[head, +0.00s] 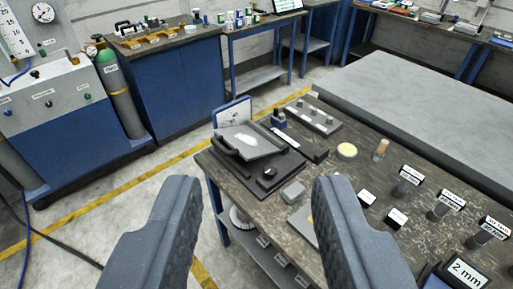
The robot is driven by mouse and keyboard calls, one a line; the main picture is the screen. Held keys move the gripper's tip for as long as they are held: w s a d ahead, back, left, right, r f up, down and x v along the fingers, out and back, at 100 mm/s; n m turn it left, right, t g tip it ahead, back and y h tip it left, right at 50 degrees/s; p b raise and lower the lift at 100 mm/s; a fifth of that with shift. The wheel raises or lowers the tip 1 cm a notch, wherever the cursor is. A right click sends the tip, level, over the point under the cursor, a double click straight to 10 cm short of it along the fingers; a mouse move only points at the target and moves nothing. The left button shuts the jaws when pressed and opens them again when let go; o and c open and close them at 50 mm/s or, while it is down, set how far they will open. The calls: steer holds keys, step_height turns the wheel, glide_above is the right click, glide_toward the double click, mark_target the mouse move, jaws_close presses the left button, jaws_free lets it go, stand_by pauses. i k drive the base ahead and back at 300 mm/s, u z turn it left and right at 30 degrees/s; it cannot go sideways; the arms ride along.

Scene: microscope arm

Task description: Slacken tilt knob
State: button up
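My gripper (260,186) is open and empty, its two dark grey fingers wide apart in the foreground. Beyond it, on the dark wood-grained workbench (335,165), a black base plate (285,172) carries a tilted grey plate (250,141) with a white patch on it. A small round black knob (269,173) sits on the base plate near its front right corner, apart from my fingers. I cannot tell for sure whether this is the tilt knob.
A grey block (293,193), a yellow-topped round tin (346,151) and several labelled holders stand on the bench. A large grey slab (430,95) lies behind. Gas cylinders (120,95) and a blue cabinet (172,80) stand left. Open floor (150,163) lies between.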

mark_target(270, 171)
steer(key=u, duration=0.5)
steer(key=i, duration=1.25)
steer(key=z, duration=0.4)
